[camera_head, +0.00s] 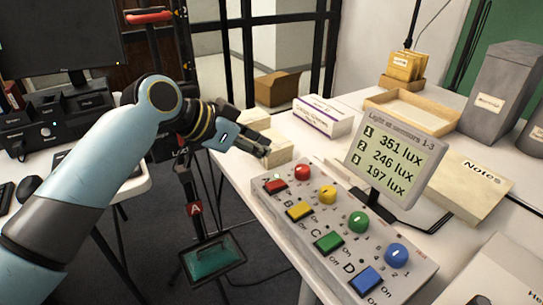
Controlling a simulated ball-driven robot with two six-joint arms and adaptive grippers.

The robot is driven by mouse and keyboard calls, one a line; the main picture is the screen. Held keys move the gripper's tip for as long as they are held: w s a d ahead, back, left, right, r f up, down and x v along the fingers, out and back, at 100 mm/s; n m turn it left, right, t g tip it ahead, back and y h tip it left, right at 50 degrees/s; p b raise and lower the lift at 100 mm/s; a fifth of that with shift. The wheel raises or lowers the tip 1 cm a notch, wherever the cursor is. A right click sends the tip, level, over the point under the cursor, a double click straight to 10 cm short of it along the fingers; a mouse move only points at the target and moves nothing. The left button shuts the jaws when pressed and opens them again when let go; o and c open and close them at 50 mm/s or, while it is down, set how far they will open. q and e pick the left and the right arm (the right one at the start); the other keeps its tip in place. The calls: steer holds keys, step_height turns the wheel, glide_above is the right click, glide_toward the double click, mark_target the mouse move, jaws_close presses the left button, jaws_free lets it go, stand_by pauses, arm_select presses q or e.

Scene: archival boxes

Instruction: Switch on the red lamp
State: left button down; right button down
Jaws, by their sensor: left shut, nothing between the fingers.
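A grey control box (342,262) lies on the white table. It carries a red square switch (277,186) by the letter A, a yellow one (299,210) by B, a green one (328,242) by C and a blue one (366,280) by D. A round knob of matching colour stands beside each, the red knob (302,172) farthest back. My left gripper (266,150) is shut and empty, above the table edge behind the red switch, apart from it. My right gripper is out of view. I cannot tell which thing is the red lamp.
A display (395,163) behind the box reads 351, 246 and 197 lux. A stand with a red A label (195,208) is left of the table. A Notes box (465,187), a shallow tray (412,112) and grey boxes (500,88) occupy the table's right side.

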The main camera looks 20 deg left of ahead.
arm_select(q)
steer(key=v, duration=0.4)
steer(key=shift+w+d+r, duration=0.2)
steer(key=shift+r, duration=0.2)
steer(key=s+a+f+n+g+y, duration=0.15)
steer(key=s+f, duration=0.35)
steer(key=f, duration=0.5)
steer(key=s+a+f+n+g+y, duration=0.15)
steer(key=s+f, duration=0.35)
steer(key=f, duration=0.6)
steer(key=s+a+f+n+g, duration=0.2)
steer(key=s+f, duration=0.4)
steer(key=f, duration=0.4)
steer(key=s+a+f+y, duration=0.1)
steer(key=s+f, duration=0.5)
steer(key=s, duration=0.4)
steer(key=s+a+f+n+g+y, duration=0.1)
steer(key=s+a+f, duration=0.1)
steer(key=s+f, duration=0.5)
steer(key=s+a+f+g+y, duration=0.1)
steer(key=s+f, duration=0.5)
steer(key=s, duration=0.8)
steer(key=shift+s+a+f+n+y, duration=0.3)
steer(key=shift+s+a+n+y, duration=0.1)
steer(key=shift+y, duration=0.1)
